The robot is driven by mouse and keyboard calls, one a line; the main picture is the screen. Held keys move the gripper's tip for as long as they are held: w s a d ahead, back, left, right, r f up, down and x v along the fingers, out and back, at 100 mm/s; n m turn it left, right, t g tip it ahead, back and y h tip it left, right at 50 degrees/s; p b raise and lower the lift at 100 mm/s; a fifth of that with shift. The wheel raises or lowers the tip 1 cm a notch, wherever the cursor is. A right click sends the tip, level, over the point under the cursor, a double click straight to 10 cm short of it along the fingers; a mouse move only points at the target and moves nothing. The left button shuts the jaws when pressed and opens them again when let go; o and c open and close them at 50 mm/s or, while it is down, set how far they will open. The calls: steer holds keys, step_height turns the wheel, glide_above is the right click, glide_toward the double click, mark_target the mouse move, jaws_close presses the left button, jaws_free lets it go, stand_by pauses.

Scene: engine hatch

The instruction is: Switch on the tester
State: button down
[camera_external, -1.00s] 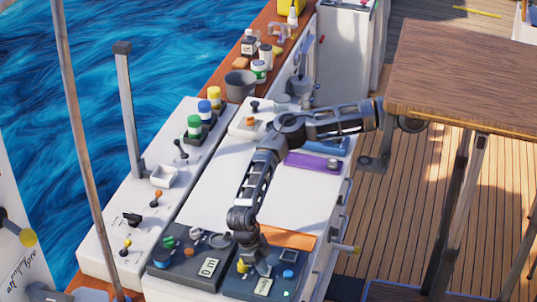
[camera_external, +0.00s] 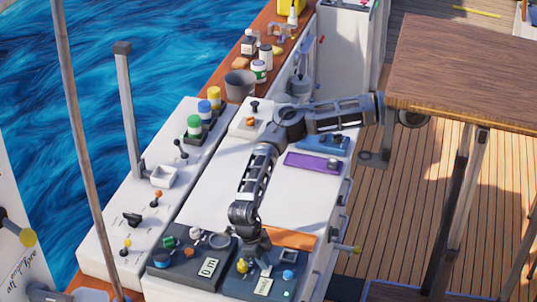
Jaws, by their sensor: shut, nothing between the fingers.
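Two dark instrument panels lie side by side at the near end of the white counter; which one is the tester I cannot tell for certain. The right panel (camera_external: 237,287) carries a yellow knob (camera_external: 243,266), a pale label or display (camera_external: 263,286), a grey square part (camera_external: 288,257), a blue round part (camera_external: 289,274) and a small cyan spot. The left panel (camera_external: 160,272) has a pale display (camera_external: 208,267), a green knob (camera_external: 168,243) and a grey ring. My gripper (camera_external: 262,265) is shut and empty over the right panel. Whether it touches anything is unclear.
An orange strip (camera_external: 292,239) lies beside the right panel. A purple tray (camera_external: 302,161) and a blue block (camera_external: 315,144) sit farther back. Levers and coloured-lid jars (camera_external: 194,127) stand on the left counter. A wooden table (camera_external: 470,65) is at right. The white counter's middle is clear.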

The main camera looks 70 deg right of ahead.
steer(key=s+a+v, duration=0.1)
steer(key=a+v, duration=0.1)
steer(key=v, duration=1.1)
steer(key=shift+a+b, duration=0.25)
steer(key=shift+b, duration=0.05)
